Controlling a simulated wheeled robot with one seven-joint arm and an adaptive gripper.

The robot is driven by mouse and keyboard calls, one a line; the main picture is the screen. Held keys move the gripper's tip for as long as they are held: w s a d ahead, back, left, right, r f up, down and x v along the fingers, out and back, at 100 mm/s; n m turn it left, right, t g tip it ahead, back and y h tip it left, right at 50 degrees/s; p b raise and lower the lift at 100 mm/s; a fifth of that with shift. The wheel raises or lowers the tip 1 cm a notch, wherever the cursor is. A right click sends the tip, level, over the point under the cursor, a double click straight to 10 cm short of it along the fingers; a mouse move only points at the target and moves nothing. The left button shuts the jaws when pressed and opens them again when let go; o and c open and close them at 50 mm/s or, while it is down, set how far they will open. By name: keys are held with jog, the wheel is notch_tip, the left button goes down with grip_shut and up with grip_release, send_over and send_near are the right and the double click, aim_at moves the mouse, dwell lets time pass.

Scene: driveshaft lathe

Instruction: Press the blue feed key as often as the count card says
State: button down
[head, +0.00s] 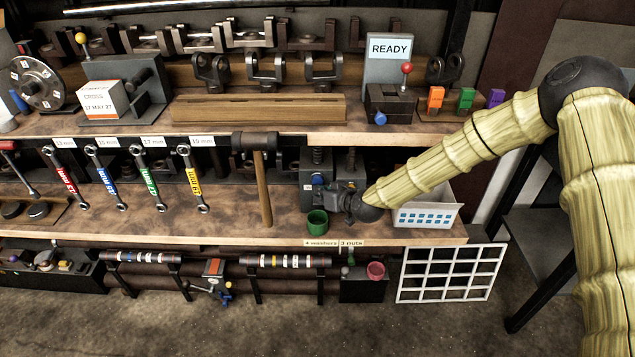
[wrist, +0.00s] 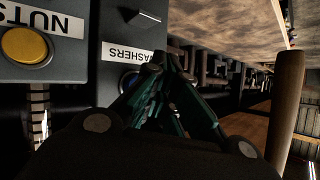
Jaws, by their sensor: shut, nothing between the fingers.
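The feeder (head: 312,164) stands on the lower shelf of the bench, partly hidden by my gripper. In the wrist view its blue key (wrist: 128,82) shows under the WASHERS label (wrist: 127,52), partly covered by my fingers. A yellow key (wrist: 25,45) is beside the NUTS label. My gripper (head: 336,193) is shut and empty; in the wrist view its fingertips (wrist: 166,62) are close to the blue key. I cannot tell whether they touch it.
A green cup (head: 317,222) stands just below my gripper. A hammer (head: 262,185) hangs to its left; its handle also shows in the wrist view (wrist: 288,105). A white bin (head: 430,215) stands at right. The READY sign (head: 389,48) is above.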

jog(key=s+p, duration=0.1)
jog(key=s, duration=0.4)
jog(key=shift+d, duration=0.15)
jog(key=shift+f, duration=0.1)
dwell(2.0)
jog(key=shift+s+m+t+y+b, duration=0.7)
jog(key=shift+s+m+y+b, duration=1.1)
jog(key=shift+b, duration=3.75)
jog(key=shift+s+y, duration=0.1)
jog(key=shift+y, duration=0.2)
